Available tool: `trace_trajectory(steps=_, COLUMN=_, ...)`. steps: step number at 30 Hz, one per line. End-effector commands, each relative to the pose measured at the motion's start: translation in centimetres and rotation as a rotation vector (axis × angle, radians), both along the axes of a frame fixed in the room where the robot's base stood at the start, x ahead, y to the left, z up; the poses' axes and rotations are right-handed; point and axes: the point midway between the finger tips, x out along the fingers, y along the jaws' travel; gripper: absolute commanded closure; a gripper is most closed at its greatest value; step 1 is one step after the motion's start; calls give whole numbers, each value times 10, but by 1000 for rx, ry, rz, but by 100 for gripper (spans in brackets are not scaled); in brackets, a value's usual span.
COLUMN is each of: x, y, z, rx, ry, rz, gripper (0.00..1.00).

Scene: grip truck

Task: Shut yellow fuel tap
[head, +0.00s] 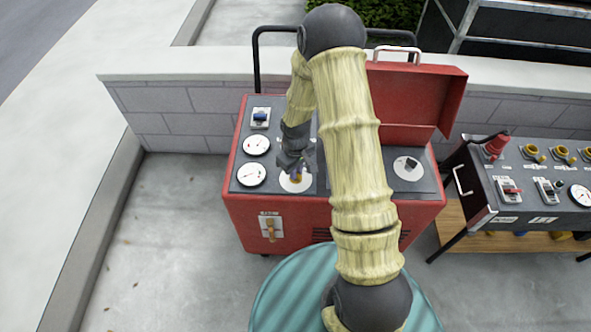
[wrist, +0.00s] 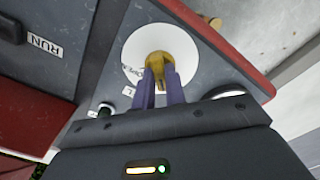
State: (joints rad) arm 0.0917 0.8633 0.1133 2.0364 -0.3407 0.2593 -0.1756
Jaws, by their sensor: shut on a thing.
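The yellow fuel tap (wrist: 157,66) sits on a round white plate (wrist: 134,50) on the grey top panel of a red machine. My gripper (wrist: 160,82) is shut on the tap, with its two purple fingers on either side of the yellow handle. In the head view my gripper (head: 296,168) reaches down to the white plate (head: 297,184) near the panel's front edge. Only a little yellow of the tap shows there, and my arm hides part of the panel.
To the right stands a second panel (head: 535,182) with several yellow taps. Bare concrete lies to the left.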

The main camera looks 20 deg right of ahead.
Motion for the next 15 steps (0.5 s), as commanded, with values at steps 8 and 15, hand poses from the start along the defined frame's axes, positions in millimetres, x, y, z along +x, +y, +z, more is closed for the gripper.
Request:
trace_trajectory(steps=8, x=0, y=0, z=0, rx=0, ry=1, rz=0, gripper=65)
trace_trajectory(steps=15, x=0, y=0, z=3, rx=0, ry=0, rz=-1, gripper=65)
